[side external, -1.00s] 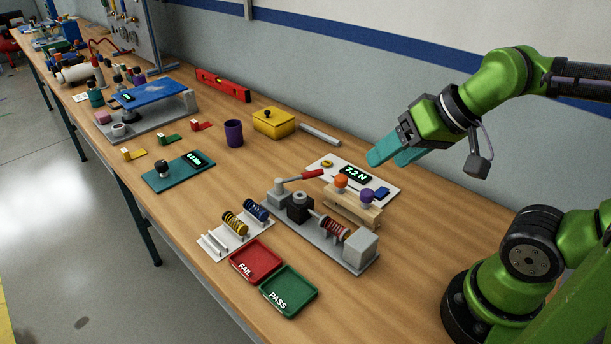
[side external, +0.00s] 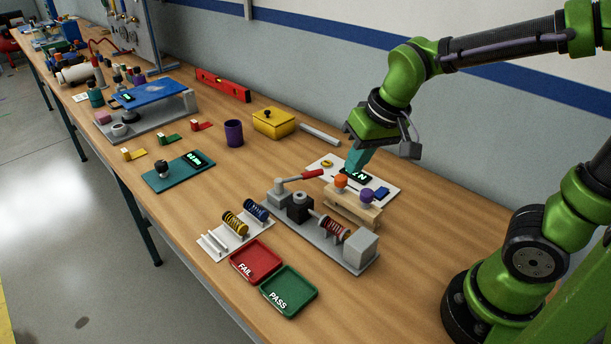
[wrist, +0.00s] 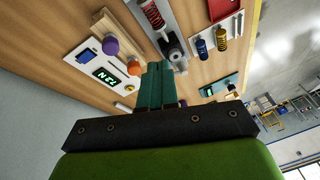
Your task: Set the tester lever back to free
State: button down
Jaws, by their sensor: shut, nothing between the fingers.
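The tester (side external: 330,252) is a grey plate with blocks and a red spring (side external: 335,229) lying along it. Its lever (side external: 303,176) has a red handle on a grey rod, pointing right toward the back from the left block. My gripper (side external: 353,172) is shut and empty, pointing down behind the lever, to the right of the handle's end. In the wrist view my teal fingers (wrist: 158,66) are together beside the tester; the lever is not clearly visible there.
A wooden block (side external: 352,210) with an orange knob (side external: 340,181) and a purple knob (side external: 367,195) stands close to my gripper. A rack (side external: 225,245) with yellow and blue springs, a red FAIL tray (side external: 256,260) and a green PASS tray (side external: 289,291) lie in front.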

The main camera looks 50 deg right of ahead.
aim_at(302, 176)
jog(key=w+d+f+m+h, duration=0.1)
jog(key=w+d+f+h, duration=0.1)
jog(key=w, duration=0.5)
jog(key=shift+w+g, duration=0.3)
jog(key=shift+d+f, duration=0.1)
jog(key=shift+f, duration=0.05)
jog(key=w+d+f, duration=0.2)
jog(key=w+f, duration=0.4)
jog(key=f, duration=0.4)
jog(key=shift+d, duration=0.35)
